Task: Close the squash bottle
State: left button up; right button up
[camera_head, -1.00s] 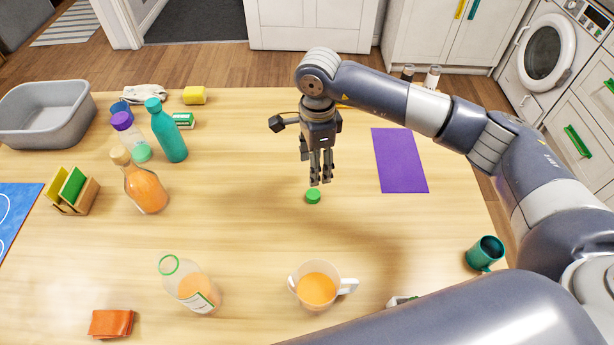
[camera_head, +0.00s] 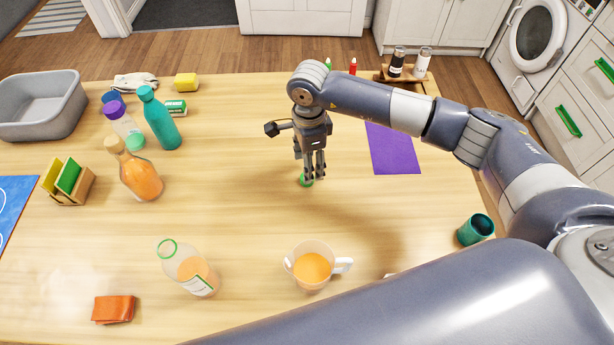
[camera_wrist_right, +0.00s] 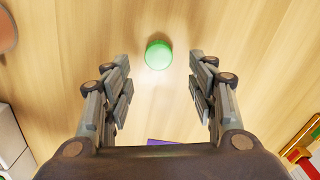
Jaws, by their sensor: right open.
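The squash bottle (camera_head: 188,268) is a clear bottle with orange liquid and a green-ringed open mouth, standing at the front left of the table. A green cap (camera_head: 306,181) lies on the table near its middle. In the right wrist view the cap (camera_wrist_right: 158,54) shows just beyond and between the fingertips, untouched. My right gripper (camera_head: 314,176) points down right over the cap, partly hiding it in the head view. Its fingers are apart and empty, as the right wrist view (camera_wrist_right: 160,80) shows. My left gripper is not in view.
A two-handled cup of orange drink (camera_head: 312,268) stands right of the bottle. An orange cloth (camera_head: 114,309) lies at front left. An orange-filled bottle (camera_head: 140,176), teal bottle (camera_head: 161,122) and sponge holder (camera_head: 72,186) stand left. A purple mat (camera_head: 394,150) and teal mug (camera_head: 476,230) are right.

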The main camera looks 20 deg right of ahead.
jog(key=shift+f, duration=0.1)
notch_tip(320, 180, down, 4)
jog(key=shift+s+f+p, duration=0.1)
jog(key=shift+f+p, duration=0.15)
jog(key=shift+p, duration=0.6)
jog(key=shift+f, duration=0.2)
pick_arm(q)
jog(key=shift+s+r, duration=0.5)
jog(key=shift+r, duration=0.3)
pick_arm(e)
jog(key=shift+c, duration=0.3)
jog(key=c, duration=0.7)
